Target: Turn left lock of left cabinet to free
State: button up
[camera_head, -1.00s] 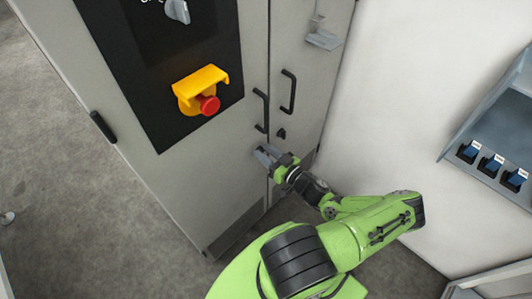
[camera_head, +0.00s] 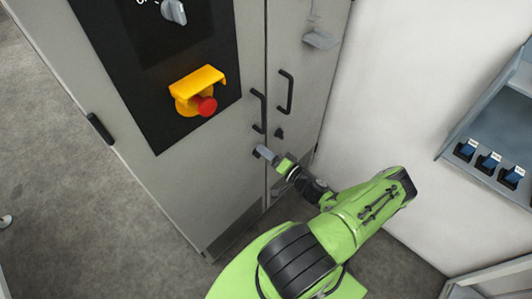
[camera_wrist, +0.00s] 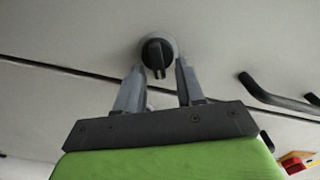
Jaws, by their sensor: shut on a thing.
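The left lock (camera_wrist: 157,54) is a black knob on a pale round plate in the cabinet door, seen in the wrist view. Its long side runs up and down in that picture. My gripper (camera_wrist: 160,72) has one grey finger on each side of the knob and is shut on it. In the head view my gripper (camera_head: 261,152) is at the left door of the grey cabinet (camera_head: 215,160), below the left handle (camera_head: 258,110). There it hides the left lock. The right lock (camera_head: 280,134) is a small dark knob on the right door.
A black panel with a red button (camera_head: 206,105) under a yellow guard is on the left door. The right handle (camera_head: 287,92) is above the right lock. Blue-topped switches (camera_head: 489,162) are at the right.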

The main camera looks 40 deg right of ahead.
jog(key=m, duration=0.4)
jog(key=shift+d+f+m, duration=0.1)
jog(key=shift+f+m, duration=0.2)
jog(key=shift+m, duration=0.1)
jog(key=shift+b, duration=0.3)
jog(key=o, duration=1)
jog(key=shift+o, duration=0.2)
jog(key=s+p, duration=0.1)
jog(key=s, duration=1.4)
jog(key=shift+s+d, duration=0.2)
jog(key=shift+s, duration=0.2)
